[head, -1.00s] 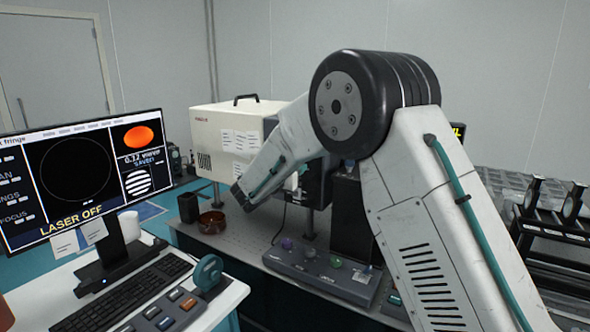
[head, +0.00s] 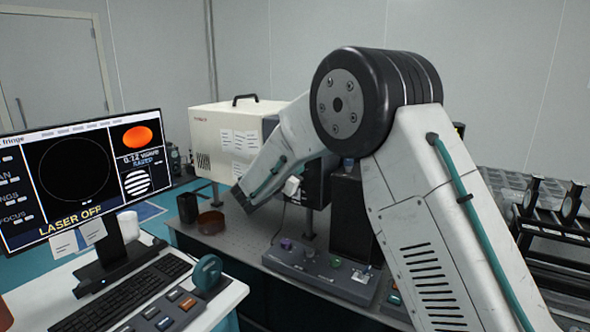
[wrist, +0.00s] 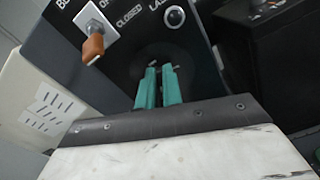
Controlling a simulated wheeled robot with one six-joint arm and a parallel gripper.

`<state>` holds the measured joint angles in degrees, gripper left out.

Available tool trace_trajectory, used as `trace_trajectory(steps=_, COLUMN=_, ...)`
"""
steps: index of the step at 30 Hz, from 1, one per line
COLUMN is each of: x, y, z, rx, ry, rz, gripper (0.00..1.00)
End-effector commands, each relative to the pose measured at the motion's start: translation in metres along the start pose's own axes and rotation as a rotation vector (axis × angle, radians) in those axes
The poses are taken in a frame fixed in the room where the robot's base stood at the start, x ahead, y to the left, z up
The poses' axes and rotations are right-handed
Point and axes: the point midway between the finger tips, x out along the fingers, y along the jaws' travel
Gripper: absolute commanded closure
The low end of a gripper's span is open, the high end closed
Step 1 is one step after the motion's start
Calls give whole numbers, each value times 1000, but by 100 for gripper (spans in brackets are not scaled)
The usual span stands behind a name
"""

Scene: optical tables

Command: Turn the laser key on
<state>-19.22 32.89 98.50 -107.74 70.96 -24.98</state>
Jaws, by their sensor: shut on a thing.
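In the wrist view, my gripper (wrist: 160,72) has its teal fingers close together at a dark round plate (wrist: 178,62) on the dark control panel (wrist: 125,65). It is shut on the small laser key, which is mostly hidden between the fingertips; its angle cannot be told. Above the plate is a round pale lamp or button (wrist: 175,17) beside a partly cut-off label starting "LA". In the head view my arm hides the gripper and the key. The monitor (head: 75,185) reads "LASER OFF".
An orange-tipped lever (wrist: 94,46) sticks out of the panel, left of my fingers, near a "CLOSED" label. A cream housing (head: 225,135) stands on the optical table. A low box with coloured knobs (head: 320,272) lies in front. A brown bowl (head: 211,222) sits at the left.

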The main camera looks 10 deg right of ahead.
Motion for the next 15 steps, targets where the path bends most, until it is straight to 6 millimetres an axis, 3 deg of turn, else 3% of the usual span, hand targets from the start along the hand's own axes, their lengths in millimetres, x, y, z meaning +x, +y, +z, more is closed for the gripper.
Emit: trace_trajectory(steps=15, x=-1, y=-7, z=-3, rx=488, ry=2, rz=0, gripper=100)
